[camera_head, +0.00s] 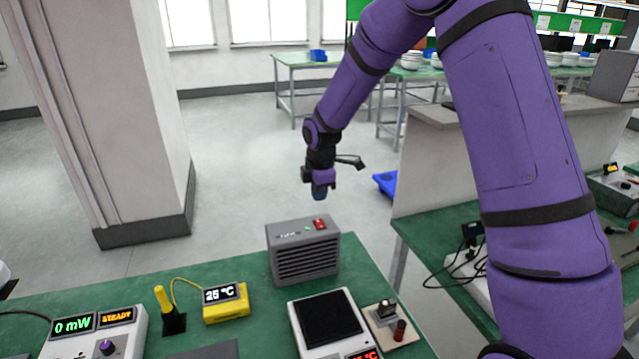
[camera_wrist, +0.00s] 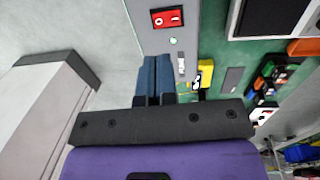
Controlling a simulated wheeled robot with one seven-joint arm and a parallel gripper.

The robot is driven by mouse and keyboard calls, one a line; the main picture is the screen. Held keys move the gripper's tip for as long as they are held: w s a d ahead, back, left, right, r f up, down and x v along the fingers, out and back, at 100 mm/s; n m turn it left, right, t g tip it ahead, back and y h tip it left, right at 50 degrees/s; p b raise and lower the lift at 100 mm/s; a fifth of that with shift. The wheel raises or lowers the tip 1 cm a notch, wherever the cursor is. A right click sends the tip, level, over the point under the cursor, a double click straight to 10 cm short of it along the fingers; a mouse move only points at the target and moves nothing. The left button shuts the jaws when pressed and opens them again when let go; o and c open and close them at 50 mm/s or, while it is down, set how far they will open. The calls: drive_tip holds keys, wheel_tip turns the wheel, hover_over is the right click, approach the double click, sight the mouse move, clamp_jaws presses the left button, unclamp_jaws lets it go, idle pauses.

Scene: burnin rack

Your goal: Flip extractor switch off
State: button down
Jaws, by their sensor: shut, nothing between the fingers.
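The extractor (camera_head: 305,258) is a grey louvred box at the back edge of the green bench. Its red rocker switch (camera_head: 320,223) is on the top face, beside a small green light. In the wrist view the switch (camera_wrist: 167,18) shows O and I marks, and the light (camera_wrist: 173,41) looks green. I cannot tell which side of the rocker is pressed. My gripper (camera_head: 319,194) points down above the extractor and appears apart from it. Its blue fingers (camera_wrist: 153,72) are shut and empty, and the switch lies beyond their tips in the wrist view.
On the bench are a yellow thermometer (camera_head: 227,305) reading 25 °C, a yellow-handled tool (camera_head: 165,303), a power meter (camera_head: 98,335) showing 0 mW, a dark-topped plate unit (camera_head: 329,320) and a small switch box (camera_head: 391,325). A pillar (camera_head: 115,110) stands at left.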

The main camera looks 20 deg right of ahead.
sight(318, 222)
drive_tip(key=f, duration=0.5)
drive_tip(key=w+f, duration=0.1)
drive_tip(key=f, duration=0.2)
drive_tip(key=shift+f, duration=0.15)
drive_tip(key=shift+f, duration=0.15)
drive_tip(key=shift+s, duration=0.1)
